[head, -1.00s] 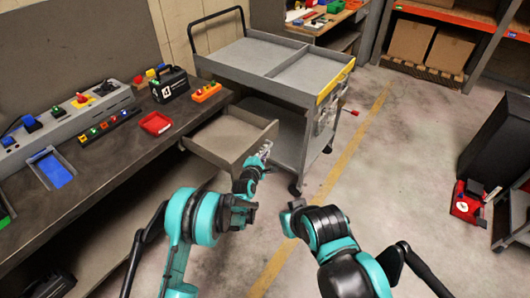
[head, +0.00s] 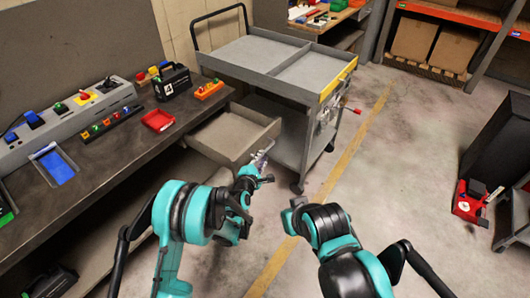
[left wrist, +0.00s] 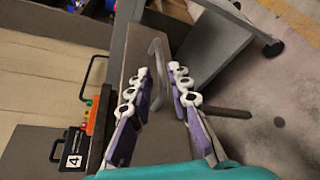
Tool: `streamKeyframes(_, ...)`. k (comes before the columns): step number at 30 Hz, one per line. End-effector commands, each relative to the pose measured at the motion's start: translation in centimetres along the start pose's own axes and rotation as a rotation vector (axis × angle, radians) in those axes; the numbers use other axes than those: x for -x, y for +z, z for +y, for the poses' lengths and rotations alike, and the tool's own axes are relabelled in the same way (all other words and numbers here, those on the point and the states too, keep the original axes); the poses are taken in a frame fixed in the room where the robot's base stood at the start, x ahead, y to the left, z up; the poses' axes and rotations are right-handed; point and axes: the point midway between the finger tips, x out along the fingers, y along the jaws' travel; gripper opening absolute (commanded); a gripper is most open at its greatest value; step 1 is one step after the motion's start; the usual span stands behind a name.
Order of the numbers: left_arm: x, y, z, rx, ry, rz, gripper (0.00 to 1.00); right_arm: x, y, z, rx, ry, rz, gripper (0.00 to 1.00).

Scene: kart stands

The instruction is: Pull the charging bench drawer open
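The charging bench drawer (head: 223,140) is grey, empty and stands well out from under the bench, in the middle of the head view. In the left wrist view its front (left wrist: 128,62) carries a curved grey handle (left wrist: 158,62). My left gripper (head: 261,163) is just in front of the drawer front. In the left wrist view its two fingers (left wrist: 160,88) are spread apart, with the handle between and beyond them; I see no clear contact. My right gripper (head: 293,216) is low in the middle of the head view, away from the drawer; its fingers are not clear.
The dark bench top (head: 125,150) holds a red tray (head: 157,121), a black case marked 4 (head: 172,83) and a button panel. A grey cart (head: 290,65) stands close behind the drawer. Open floor lies to the right.

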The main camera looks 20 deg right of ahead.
Motion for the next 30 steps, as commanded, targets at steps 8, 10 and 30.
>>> streamKeyframes(8, 4.5, 0.0, 0.0, 0.000, 0.000, 0.000, 0.19, 0.0, 0.0, 0.0, 0.000, 0.000, 0.000, 0.00)
streamKeyframes(10, 4.9, 0.0, 0.0, -0.001, 0.000, 0.000, 0.19, 0.0, 0.0, 0.0, 0.000, 0.000, 0.000, 0.00)
streamKeyframes(30, 5.6, -0.2, 1.2, -0.043, -0.009, 0.014, 0.19, 0.0, 0.0, 0.0, 0.000, 0.000, 0.000, 0.00)
